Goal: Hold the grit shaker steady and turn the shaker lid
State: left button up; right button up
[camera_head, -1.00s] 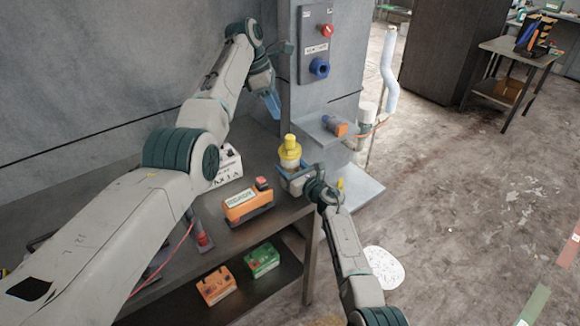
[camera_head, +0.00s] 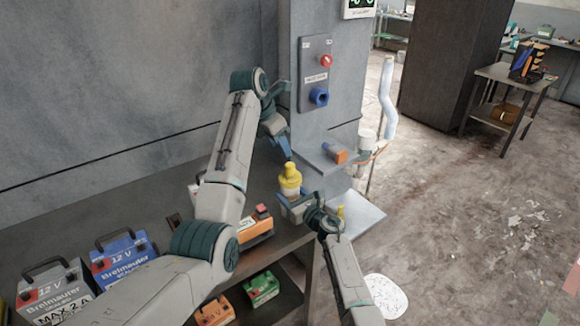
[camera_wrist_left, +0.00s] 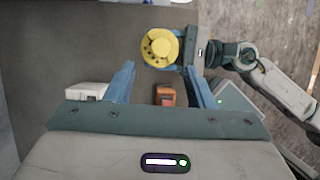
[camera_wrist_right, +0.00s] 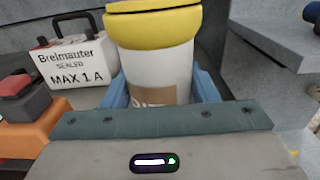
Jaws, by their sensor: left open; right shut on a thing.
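The grit shaker (camera_wrist_right: 158,75) has a white body and stands upright on the bench; in the right wrist view its body sits between my right gripper's blue fingers (camera_wrist_right: 160,92). Its yellow shaker lid (camera_head: 289,175) is on top. In the left wrist view the lid (camera_wrist_left: 160,47) is seen from above, with holes in its top. My right gripper (camera_head: 292,200) is shut on the shaker body. My left gripper (camera_head: 286,150) is open and empty, just above and beside the lid. In the left wrist view its blue fingers (camera_wrist_left: 160,88) are apart, and the lid lies beyond their tips.
A grey post with a switch panel (camera_head: 317,75) rises behind the shaker. A small shelf (camera_head: 325,160) juts from it, holding an orange and blue object (camera_head: 335,152). An orange box (camera_head: 258,228) and labelled battery boxes (camera_head: 125,262) stand on the bench (camera_head: 150,222).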

aim_at(289, 165)
pick_arm(q)
jog(key=x, duration=1)
jog(key=shift+s, duration=0.1)
jog(key=c, duration=1)
